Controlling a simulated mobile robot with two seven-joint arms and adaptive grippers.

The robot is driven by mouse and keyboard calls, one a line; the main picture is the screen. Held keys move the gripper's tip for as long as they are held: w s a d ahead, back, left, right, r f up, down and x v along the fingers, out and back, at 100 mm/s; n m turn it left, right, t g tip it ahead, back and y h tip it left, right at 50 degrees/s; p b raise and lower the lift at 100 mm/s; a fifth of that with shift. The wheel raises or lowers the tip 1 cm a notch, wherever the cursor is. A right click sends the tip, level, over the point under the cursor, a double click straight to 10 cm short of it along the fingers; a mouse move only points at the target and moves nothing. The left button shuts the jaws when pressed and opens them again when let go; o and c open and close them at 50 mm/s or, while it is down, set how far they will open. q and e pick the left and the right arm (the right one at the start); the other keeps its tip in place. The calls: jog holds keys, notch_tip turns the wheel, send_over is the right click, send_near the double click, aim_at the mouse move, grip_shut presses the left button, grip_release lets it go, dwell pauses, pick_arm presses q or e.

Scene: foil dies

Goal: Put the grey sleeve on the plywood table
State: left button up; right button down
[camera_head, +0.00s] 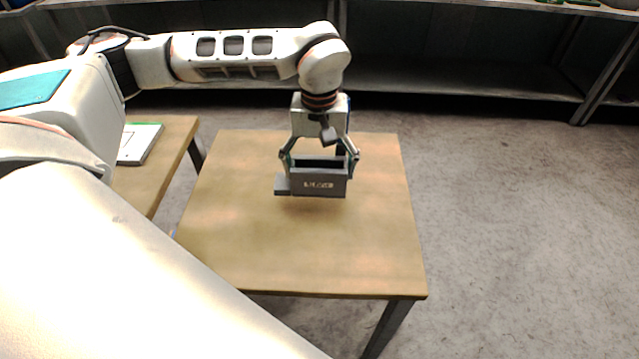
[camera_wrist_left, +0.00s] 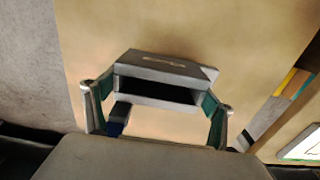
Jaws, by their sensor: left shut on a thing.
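The grey sleeve (camera_head: 319,184) is a dark grey open-ended box with pale lettering on its front. My left gripper (camera_head: 320,160) is shut on it, with a finger at each side, over the plywood table (camera_head: 300,250). In the left wrist view the sleeve (camera_wrist_left: 165,68) sits between the two fingers of the left gripper (camera_wrist_left: 158,105), its dark opening facing the camera. The sleeve looks to be at or just above the tabletop; I cannot tell whether it touches. My right gripper is not in view.
A second wooden table (camera_head: 150,185) stands at the left with a white and green flat item (camera_head: 140,143) on it. The plywood table's front and right parts are clear. Dark shelving (camera_head: 450,85) runs along the back, with grey floor at the right.

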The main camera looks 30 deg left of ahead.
pick_arm(q)
jog(key=shift+f, duration=2.35)
jog(key=shift+f, duration=0.15)
jog(key=o, duration=1.3)
notch_tip(320, 180, up, 12)
jog(key=shift+p, duration=0.4)
